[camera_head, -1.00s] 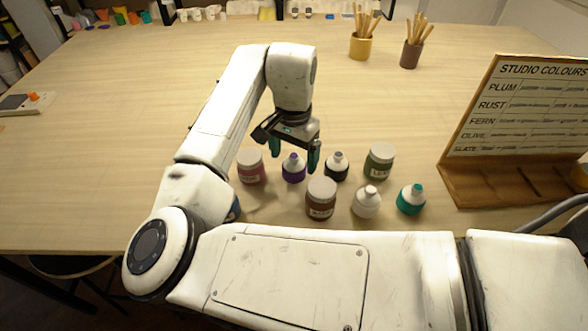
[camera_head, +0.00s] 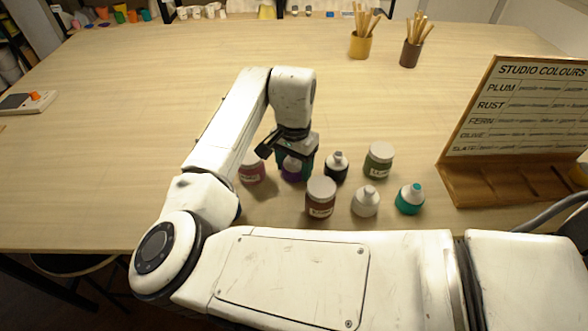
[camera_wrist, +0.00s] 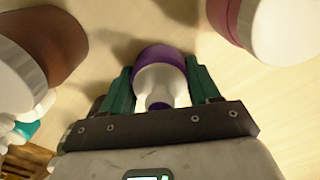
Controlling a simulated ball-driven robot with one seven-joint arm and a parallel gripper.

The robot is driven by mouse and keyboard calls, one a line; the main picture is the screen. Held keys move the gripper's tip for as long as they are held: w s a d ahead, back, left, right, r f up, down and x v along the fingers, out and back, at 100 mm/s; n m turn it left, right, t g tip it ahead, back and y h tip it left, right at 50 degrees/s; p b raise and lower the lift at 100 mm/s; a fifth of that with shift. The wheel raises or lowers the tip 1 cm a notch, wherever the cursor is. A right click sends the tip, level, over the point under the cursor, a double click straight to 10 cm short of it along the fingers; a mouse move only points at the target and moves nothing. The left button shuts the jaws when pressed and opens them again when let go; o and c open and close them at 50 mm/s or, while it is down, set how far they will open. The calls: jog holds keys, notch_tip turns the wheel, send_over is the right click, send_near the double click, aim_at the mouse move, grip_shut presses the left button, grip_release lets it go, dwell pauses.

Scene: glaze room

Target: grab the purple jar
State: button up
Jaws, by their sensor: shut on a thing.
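The purple container (camera_head: 290,176) is a small squeeze bottle with a purple body, white shoulder and purple tip. It stands on the table in the back row, between a pink jar and a black bottle. My gripper (camera_head: 297,163) points down over it with its teal fingers on either side. The wrist view shows the bottle (camera_wrist: 160,82) upright between the fingers, with my gripper (camera_wrist: 160,68) shut on it. In the head view the fingers and wrist hide part of the bottle.
Close by stand the pink labelled jar (camera_head: 250,172), black bottle (camera_head: 336,172), green jar (camera_head: 379,165), brown jar (camera_head: 320,204), white bottle (camera_head: 365,204) and teal bottle (camera_head: 410,203). A colour sign (camera_head: 520,110) stands at right. The table's middle behind is clear.

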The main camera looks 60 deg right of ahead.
jog(key=c, duration=0.5)
jog(key=shift+r, duration=0.1)
